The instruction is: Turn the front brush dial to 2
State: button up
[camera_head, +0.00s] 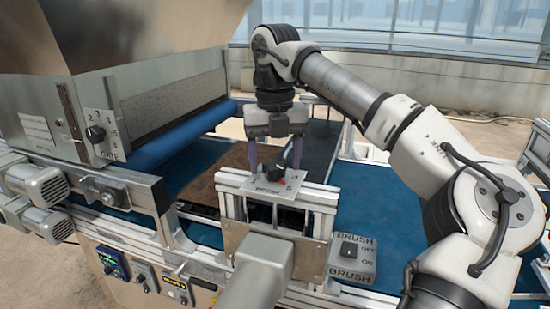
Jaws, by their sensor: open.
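The fingers stand on either side of the dial, close above the plate. I cannot tell whether they touch it.
A brush switch box (350,258) marked OFF and ON stands right of the bracket. A grey motor housing (257,284) juts out in front. The steel hopper (155,60) at left carries another numbered dial (95,134). Metal rails flank the blue belt (375,215).

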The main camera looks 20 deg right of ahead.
jog(key=shift+c, duration=0.5)
jog(key=c, duration=0.9)
